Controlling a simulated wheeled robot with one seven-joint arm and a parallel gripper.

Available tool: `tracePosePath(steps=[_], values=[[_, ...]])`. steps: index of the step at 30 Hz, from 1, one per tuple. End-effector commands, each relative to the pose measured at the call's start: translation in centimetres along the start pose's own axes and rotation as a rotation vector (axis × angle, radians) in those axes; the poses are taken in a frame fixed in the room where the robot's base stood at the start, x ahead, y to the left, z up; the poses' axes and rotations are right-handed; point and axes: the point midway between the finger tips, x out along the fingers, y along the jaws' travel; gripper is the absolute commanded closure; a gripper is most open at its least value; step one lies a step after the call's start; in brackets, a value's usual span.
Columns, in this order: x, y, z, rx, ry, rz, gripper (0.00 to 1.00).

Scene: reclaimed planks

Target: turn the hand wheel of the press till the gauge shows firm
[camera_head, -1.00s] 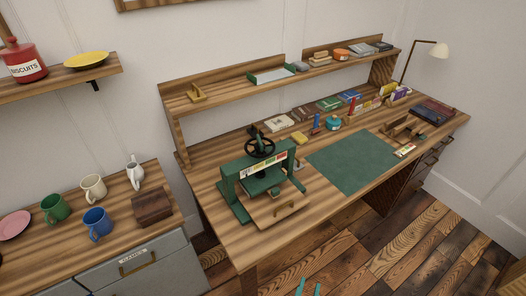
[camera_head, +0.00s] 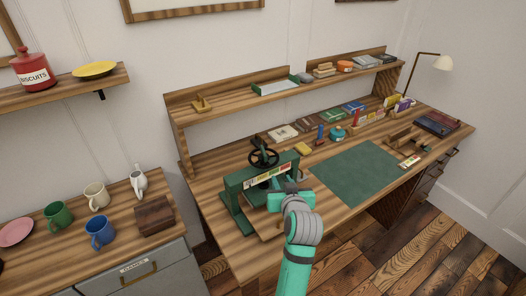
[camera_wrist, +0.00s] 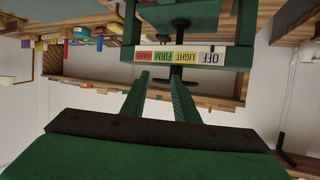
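The green press (camera_head: 236,197) stands on the desk with its black hand wheel (camera_head: 263,157) on top. Its gauge strip (camera_head: 271,175) faces front. In the wrist view, which is upside down, the gauge strip (camera_wrist: 181,56) reads OFF, LIGHT, FIRM and HARD; I cannot make out a pointer setting. A dark screw (camera_wrist: 181,25) runs through the press frame. My gripper (camera_head: 289,186) is just in front of the press, below the wheel's height. In the wrist view my gripper (camera_wrist: 160,84) has its two fingers apart with nothing visibly held. The wheel is not clear there.
A green mat (camera_head: 357,171) lies right of the press. Books, a teal pot (camera_head: 337,132) and small items line the desk's back, below a raised shelf (camera_head: 228,104). A side cabinet with mugs (camera_head: 99,232) stands at left. Open floor lies in front.

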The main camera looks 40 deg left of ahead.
Motion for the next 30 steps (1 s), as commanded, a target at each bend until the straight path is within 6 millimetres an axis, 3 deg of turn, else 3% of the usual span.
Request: tracePosePath(steps=[1, 3, 9, 17, 30], values=[[0.3, -0.8, -2.2, -0.019, 0.003, -0.025, 0.73], [0.6, -1.7, -4.1, -0.039, -0.003, -0.051, 0.73], [0.7, -3.2, -7.1, -0.075, -0.015, -0.095, 0.73], [2.6, -3.8, -7.4, -0.080, -0.019, -0.104, 0.73], [9.8, -4.7, -7.3, -0.081, -0.018, -0.105, 0.73]])
